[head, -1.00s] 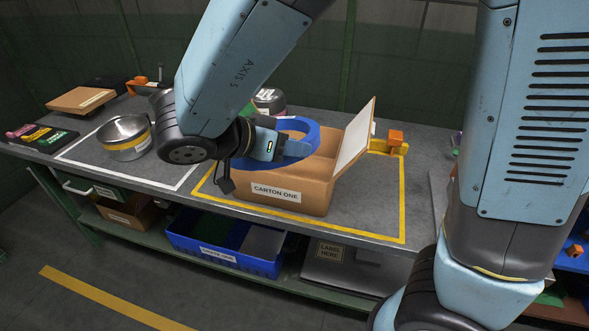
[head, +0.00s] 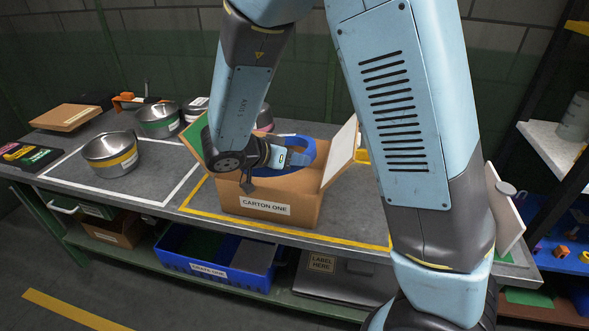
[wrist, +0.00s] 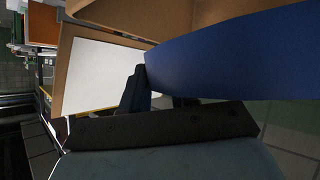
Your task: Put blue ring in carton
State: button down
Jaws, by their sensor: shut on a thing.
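The blue ring (head: 306,152) is a wide band held at the mouth of the carton in the head view. It also fills the upper right of the wrist view (wrist: 235,58). The open cardboard carton (head: 306,210), labelled CARTON ONE, stands on the bench inside a yellow outline, its flaps raised. My gripper (head: 292,156) is shut on the blue ring, over the carton's opening. Its dark finger (wrist: 137,92) touches the ring in the wrist view. The ring's lower part is hidden in the head view, and I cannot tell whether it touches the carton's floor.
Metal tins (head: 110,157) stand on the bench to the left, one inside a white outline. The carton's white-faced flap (head: 341,152) stands up on the right. A blue bin (head: 215,262) sits on the lower shelf.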

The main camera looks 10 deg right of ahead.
jog(key=shift+w+d+f, duration=0.1)
jog(key=shift+w+f, duration=0.1)
jog(key=shift+f, duration=1.6)
jog(key=shift+f, duration=0.65)
jog(key=c, duration=0.9)
grip_release()
jog(key=shift+o, duration=0.2)
